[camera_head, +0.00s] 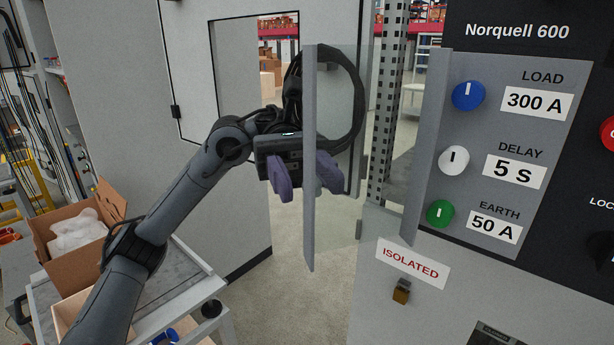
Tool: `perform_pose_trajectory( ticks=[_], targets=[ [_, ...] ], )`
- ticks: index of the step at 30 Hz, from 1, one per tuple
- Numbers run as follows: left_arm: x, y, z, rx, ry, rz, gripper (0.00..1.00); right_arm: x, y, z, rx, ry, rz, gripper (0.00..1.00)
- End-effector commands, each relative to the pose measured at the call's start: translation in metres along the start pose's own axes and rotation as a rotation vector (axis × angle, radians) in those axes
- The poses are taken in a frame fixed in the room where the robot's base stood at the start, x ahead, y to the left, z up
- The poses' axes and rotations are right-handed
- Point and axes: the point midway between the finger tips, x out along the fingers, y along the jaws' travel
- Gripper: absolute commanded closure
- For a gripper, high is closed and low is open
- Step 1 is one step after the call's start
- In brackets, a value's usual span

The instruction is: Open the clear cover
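The clear cover (345,222) stands swung out to the left of the control panel (500,65). It is a see-through pane with a grey edge strip (309,240) along its left side. The knobs and labels of the panel are uncovered. My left gripper (307,188) is at the edge strip, with one purple finger showing on each side of it. The fingers look spread apart. The strip hides the middle of the gripper, and I cannot tell whether either finger touches the cover. My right gripper is not in view.
Blue (467,96), white (454,160) and green (440,213) knobs sit on the panel. An "ISOLATED" label (413,263) is below, above a small brass padlock-like piece (401,291). A cardboard box (75,207) stands on a cart at left. A perforated post (390,100) rises behind the cover.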

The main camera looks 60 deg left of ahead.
Motion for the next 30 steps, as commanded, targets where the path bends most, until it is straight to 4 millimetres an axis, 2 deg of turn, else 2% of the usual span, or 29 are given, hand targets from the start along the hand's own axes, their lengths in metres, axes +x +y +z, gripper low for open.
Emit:
perform_pose_trajectory(
  ticks=[6,11,30],
  targets=[
    [-0.002,0.0,0.0,-0.001,0.0,0.001,0.52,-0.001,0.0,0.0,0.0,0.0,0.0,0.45],
    [-0.012,0.001,0.002,-0.001,0.001,0.003,0.52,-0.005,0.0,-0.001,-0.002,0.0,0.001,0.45],
    [-0.094,0.0,0.002,0.001,-0.003,0.001,0.52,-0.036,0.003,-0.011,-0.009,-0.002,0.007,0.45]
  ],
)
